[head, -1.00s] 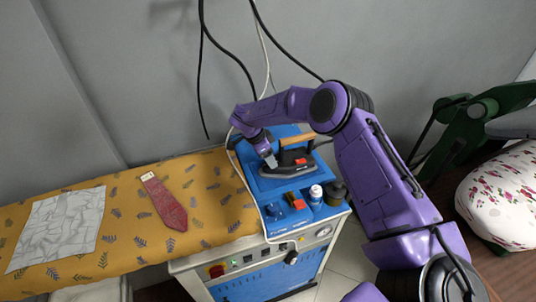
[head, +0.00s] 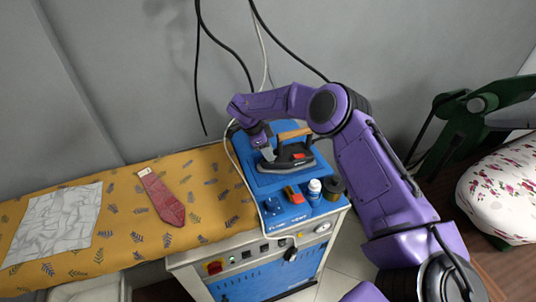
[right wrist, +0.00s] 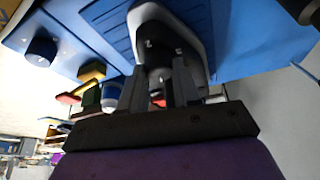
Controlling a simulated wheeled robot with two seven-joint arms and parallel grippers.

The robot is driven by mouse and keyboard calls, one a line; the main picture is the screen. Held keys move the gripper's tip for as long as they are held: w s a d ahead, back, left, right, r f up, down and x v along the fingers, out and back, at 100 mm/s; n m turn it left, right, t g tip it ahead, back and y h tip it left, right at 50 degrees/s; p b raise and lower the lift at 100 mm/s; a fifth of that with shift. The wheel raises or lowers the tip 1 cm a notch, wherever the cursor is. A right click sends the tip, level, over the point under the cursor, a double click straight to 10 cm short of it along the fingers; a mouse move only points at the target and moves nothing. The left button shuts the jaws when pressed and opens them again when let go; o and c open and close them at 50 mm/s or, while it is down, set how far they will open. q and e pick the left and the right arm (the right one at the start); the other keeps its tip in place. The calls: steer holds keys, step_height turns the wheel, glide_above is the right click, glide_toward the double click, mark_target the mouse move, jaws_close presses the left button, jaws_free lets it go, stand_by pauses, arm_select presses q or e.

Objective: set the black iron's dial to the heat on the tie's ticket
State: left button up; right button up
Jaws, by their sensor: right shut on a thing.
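The black iron (head: 290,160), with a tan handle and a red part, sits on the blue top of the pressing unit in the head view. My right gripper (head: 266,156) is at the iron's left end. In the right wrist view my right gripper (right wrist: 160,92) has its dark fingers closed in on the iron (right wrist: 158,45), shut on what appears to be its dial, mostly hidden between them. The red tie (head: 163,200) lies on the yellow board. Its small white ticket (head: 144,171) is at its narrow end, too small to read. My left gripper is not in view.
A white bottle (head: 314,190), a dark round container (head: 334,187), a red and yellow block (head: 294,195) and a blue knob (head: 272,205) stand in front of the iron. A white cloth (head: 55,222) lies on the yellow board (head: 125,225). Cables hang behind.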

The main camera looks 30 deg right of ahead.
steer(key=shift+f+m+g+y+b, duration=0.2)
steer(key=shift+m+b, duration=0.2)
steer(key=shift+m, duration=0.2)
steer(key=shift+f+m+g+y+b, duration=0.1)
steer(key=shift+m+g+b, duration=0.1)
steer(key=shift+m+b, duration=0.3)
steer(key=shift+r+m+g+y+b, duration=0.15)
steer(key=shift+m+g+y+b, duration=0.2)
steer(key=shift+m, duration=0.75)
steer(key=shift+w, duration=0.1)
steer(key=shift+r, duration=0.1)
steer(key=o, duration=0.8)
steer(key=shift+o, duration=1.2)
steer(key=shift+w, duration=0.2)
